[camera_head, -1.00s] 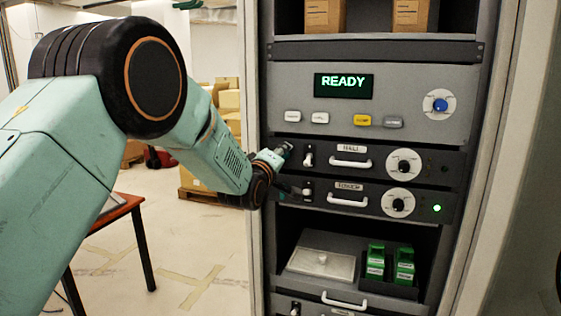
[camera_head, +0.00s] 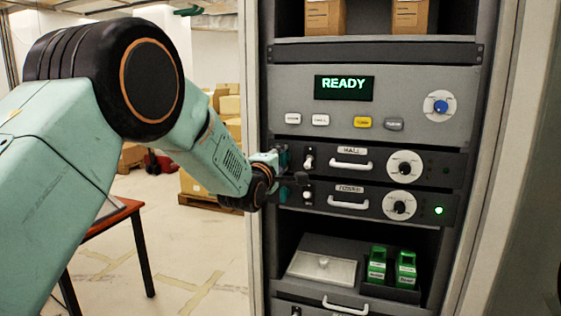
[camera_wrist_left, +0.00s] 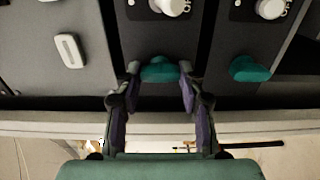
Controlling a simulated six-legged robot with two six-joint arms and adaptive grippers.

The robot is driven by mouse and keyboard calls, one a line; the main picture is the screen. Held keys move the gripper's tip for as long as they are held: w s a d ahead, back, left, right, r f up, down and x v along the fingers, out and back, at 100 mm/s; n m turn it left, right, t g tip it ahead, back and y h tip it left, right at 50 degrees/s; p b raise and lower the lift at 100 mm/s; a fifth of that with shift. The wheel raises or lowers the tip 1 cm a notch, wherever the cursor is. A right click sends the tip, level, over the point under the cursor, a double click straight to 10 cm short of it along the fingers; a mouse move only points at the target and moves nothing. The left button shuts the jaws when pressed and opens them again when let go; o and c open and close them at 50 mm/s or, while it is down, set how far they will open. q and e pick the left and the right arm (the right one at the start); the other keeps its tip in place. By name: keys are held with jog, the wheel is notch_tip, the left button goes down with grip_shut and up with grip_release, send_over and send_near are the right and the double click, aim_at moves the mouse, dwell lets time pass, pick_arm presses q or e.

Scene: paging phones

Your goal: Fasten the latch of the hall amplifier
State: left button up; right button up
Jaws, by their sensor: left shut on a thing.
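The hall amplifier (camera_head: 430,164) is the dark panel labelled HALL in the head view, with a handle, a white toggle and a round knob; its small lamp is dark. Its teal latch (camera_wrist_left: 158,70) sits near the panel's end in the left wrist view. My left gripper (camera_wrist_left: 160,72) has one finger on each side of this latch and is shut on it. In the head view my left gripper (camera_head: 290,168) is at the panel's left edge and hides most of the latch. Whether the latch is fastened I cannot tell. My right gripper is not in view.
The foyer amplifier (camera_head: 290,188) lies directly below, with its green lamp lit; its teal latch (camera_wrist_left: 250,68) is close beside my fingers. Above is the panel with the READY display (camera_head: 344,87). The rack frame (camera_head: 254,240) rises just left of the panels.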

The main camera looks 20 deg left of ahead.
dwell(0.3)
pick_arm(q)
jog(key=o, duration=1.2)
jog(key=shift+s, duration=0.1)
jog(key=shift+c, duration=0.2)
jog(key=s, duration=1.2)
jog(key=shift+a, duration=0.25)
